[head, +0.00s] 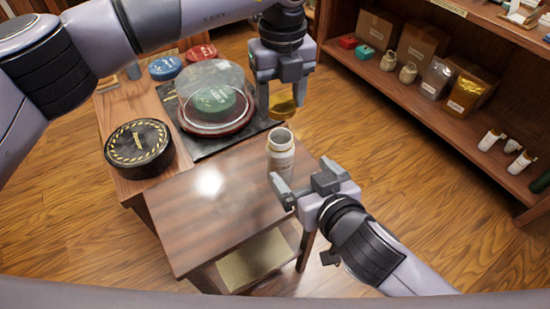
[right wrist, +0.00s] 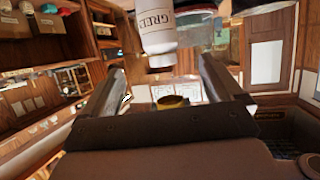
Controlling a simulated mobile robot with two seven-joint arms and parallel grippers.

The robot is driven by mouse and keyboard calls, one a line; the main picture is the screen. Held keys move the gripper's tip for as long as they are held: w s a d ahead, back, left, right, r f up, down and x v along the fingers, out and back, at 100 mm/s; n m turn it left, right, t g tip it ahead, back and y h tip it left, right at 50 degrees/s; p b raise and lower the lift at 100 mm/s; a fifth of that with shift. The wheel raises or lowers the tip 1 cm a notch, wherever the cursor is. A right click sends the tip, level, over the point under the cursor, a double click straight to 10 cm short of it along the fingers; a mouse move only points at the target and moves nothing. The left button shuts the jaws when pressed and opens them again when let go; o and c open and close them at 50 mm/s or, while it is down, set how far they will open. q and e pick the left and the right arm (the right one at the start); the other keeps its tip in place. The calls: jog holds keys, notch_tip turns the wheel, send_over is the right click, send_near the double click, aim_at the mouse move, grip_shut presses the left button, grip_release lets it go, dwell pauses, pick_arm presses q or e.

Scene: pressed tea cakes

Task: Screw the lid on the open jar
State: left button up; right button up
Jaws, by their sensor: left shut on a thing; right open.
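The open jar (head: 281,152) is white with a printed label and stands upright on the brown table, its mouth uncovered. In the right wrist view the jar (right wrist: 157,32) appears upside down, beyond my open fingers. The gold lid (head: 284,106) hangs from my left gripper (head: 284,101), which is shut on it, above and slightly behind the jar and apart from it. A gold round piece (right wrist: 172,102) low in the right wrist view looks like the lid. My right gripper (head: 299,180) is open and empty at the jar's near right side; contact with the jar cannot be told.
A glass dome (head: 215,88) covers a green tea cake on a dark mat left of the jar. A black round tin (head: 139,148) with a striped edge sits farther left. The table's front (head: 205,225) is clear. Shelves (head: 430,105) with bags and pots stand at right.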

aim_at(285, 155)
pick_arm(q)
jog(key=shift+d, duration=0.1)
pick_arm(e)
jog(key=x, duration=1.2)
jog(key=shift+f, duration=0.15)
dwell(0.3)
jog(key=c, duration=1.5)
pick_arm(q)
jog(key=shift+f, duration=2.5)
jog(key=shift+f, duration=0.1)
jog(key=shift+f, duration=0.8)
jog(key=shift+f, duration=0.55)
